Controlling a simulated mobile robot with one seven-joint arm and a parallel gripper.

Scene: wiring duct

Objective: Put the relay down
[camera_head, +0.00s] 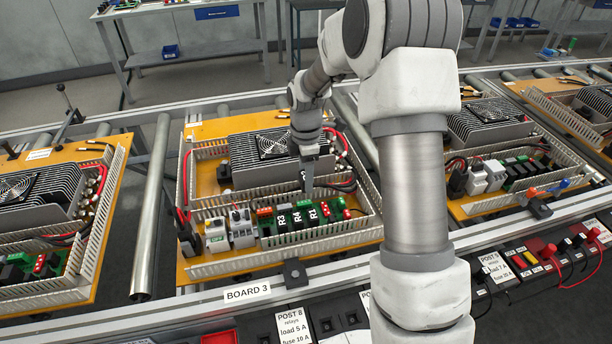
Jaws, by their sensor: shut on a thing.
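My gripper (308,183) points down over the middle board, above the row of relays. It is shut on a small dark relay (303,175), mostly hidden by the fingers; its white label is only partly visible. Below and in front, relays marked R3 (282,220), R4 (297,217) and R1 (312,213) sit side by side on the board. I cannot tell how far the held relay is above the board.
The orange board (210,132) carries a finned heatsink with a fan (272,147) behind the relays, and slotted wiring duct (290,244) around them. White breakers (217,235) stand left of the relays. Red and black wires run at the right. Similar boards lie on both sides.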

